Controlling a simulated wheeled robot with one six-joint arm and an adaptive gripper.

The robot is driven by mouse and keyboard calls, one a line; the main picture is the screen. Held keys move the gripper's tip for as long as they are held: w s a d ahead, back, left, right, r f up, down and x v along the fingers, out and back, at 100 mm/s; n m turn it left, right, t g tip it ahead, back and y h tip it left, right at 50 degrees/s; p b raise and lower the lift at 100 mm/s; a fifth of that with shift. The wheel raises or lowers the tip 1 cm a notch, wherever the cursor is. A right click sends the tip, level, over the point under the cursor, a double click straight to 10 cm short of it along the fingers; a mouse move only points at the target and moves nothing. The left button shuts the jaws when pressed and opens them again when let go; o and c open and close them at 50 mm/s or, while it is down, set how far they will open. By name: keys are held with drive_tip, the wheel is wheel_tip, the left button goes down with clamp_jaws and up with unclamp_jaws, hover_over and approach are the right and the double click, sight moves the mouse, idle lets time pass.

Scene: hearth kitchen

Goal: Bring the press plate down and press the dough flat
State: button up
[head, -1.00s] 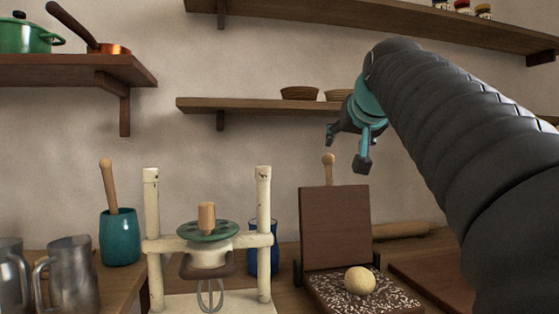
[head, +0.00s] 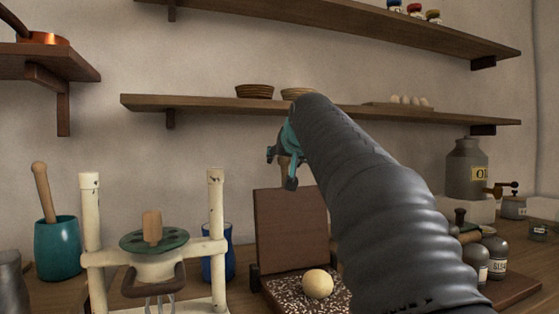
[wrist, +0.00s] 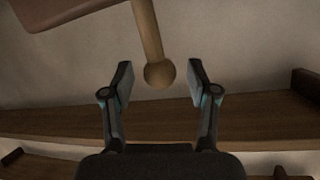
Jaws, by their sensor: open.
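The press plate (head: 291,228) is a brown wooden board standing raised and nearly upright at the back of the press. Its wooden handle with a round knob (wrist: 160,75) sticks up from the top edge. The pale dough ball (head: 318,284) sits on the speckled press base (head: 284,291) in front of the plate, still round. My gripper (head: 281,168) is open at the handle. In the wrist view its fingers (wrist: 160,85) stand on either side of the knob, with gaps visible on both sides. My arm hides the right part of the press.
A cream stand with a green-topped mixer (head: 155,242) is left of the press, with a blue cup (head: 218,255) behind it. A shelf (head: 210,105) with bowls runs along the wall behind my gripper. Several grey jars (head: 494,258) stand on the right.

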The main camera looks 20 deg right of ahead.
drive_tip(key=shift+x, duration=0.8)
drive_tip(key=shift+c, duration=0.2)
drive_tip(key=shift+s, duration=0.1)
clamp_jaws()
